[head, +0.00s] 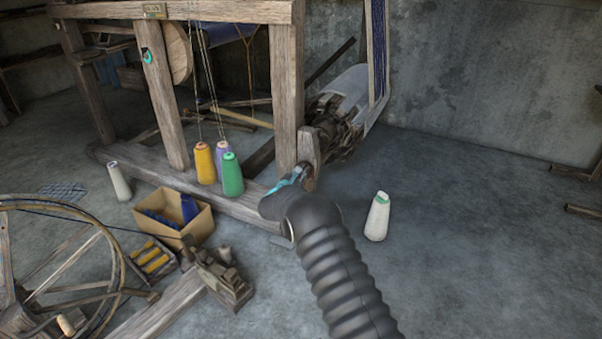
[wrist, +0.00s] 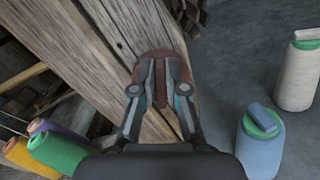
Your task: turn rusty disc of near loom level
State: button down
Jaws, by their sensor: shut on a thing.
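The rusty disc (wrist: 153,54) sits on the face of a wooden loom post (wrist: 105,40) in the wrist view. A rusty raised bar (wrist: 160,88) stands across its middle. My gripper (wrist: 161,72) is shut on this bar, with one finger on each side. The fingers cover much of the disc. The bar runs nearly up and down in the wrist picture, slanted to the post's grain. In the head view my gripper (head: 297,177) is at the foot of the loom's near post (head: 287,85). There my arm and gripper hide most of the disc, so its tilt cannot be told.
Yellow (head: 205,163), purple and green (head: 232,175) thread cones stand on the loom's lower beam. A white cone (head: 377,217) stands on the floor at right. A bluish cone (wrist: 262,145) is close by in the wrist view. A cardboard box (head: 190,222) and spinning wheel lie left.

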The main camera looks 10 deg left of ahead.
jog(key=shift+s+d+f+m, duration=0.1)
jog(key=shift+d+f+m, duration=0.2)
jog(key=shift+m, duration=1.9)
jog(key=shift+s+d+f+m, duration=0.15)
jog(key=shift+f+m, duration=0.3)
jog(key=shift+m, duration=1.75)
jog(key=shift+w+d+f+m, duration=0.1)
jog(key=shift+d+f+m, duration=0.2)
jog(key=shift+m, duration=1.9)
jog(key=shift+f, duration=0.1)
jog(key=c, duration=1.2)
grip_release()
